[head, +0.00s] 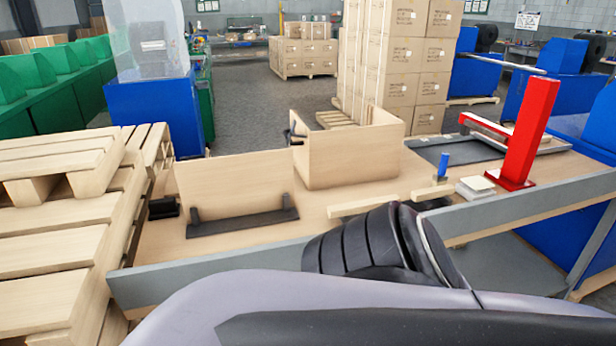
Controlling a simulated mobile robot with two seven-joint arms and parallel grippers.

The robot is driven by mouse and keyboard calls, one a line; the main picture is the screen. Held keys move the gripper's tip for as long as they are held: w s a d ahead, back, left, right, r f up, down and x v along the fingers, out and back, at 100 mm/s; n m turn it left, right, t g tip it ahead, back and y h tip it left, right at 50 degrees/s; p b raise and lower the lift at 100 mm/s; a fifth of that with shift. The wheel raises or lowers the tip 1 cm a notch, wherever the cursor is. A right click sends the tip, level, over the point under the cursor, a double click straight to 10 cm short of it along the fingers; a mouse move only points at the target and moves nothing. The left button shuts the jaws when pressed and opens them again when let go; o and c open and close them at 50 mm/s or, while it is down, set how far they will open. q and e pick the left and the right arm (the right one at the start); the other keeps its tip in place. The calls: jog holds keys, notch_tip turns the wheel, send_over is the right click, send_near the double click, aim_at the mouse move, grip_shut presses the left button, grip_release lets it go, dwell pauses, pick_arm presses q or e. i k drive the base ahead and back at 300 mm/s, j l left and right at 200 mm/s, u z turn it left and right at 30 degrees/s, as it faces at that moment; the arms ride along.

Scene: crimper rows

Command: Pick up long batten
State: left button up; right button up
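A long, pale wooden batten (365,206) lies on the wooden workbench (312,211), right of the middle. A shorter pale wooden piece (432,191) lies at its right end; I cannot tell whether the two touch. One of my arms crosses the bottom of the head view, and its dark ribbed joint stands just in front of the batten. Neither gripper can be made out, so I cannot see whether either is open or shut.
An open wooden box (345,160) stands behind the batten. An upright panel in a dark holder (243,222) stands to the left. A blue upright piece (443,164), a pale stack (475,188) and a red post (530,135) stand to the right. Pallets (50,255) flank the bench's left.

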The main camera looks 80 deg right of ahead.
aim_at(334, 212)
jog(key=z, duration=1.3)
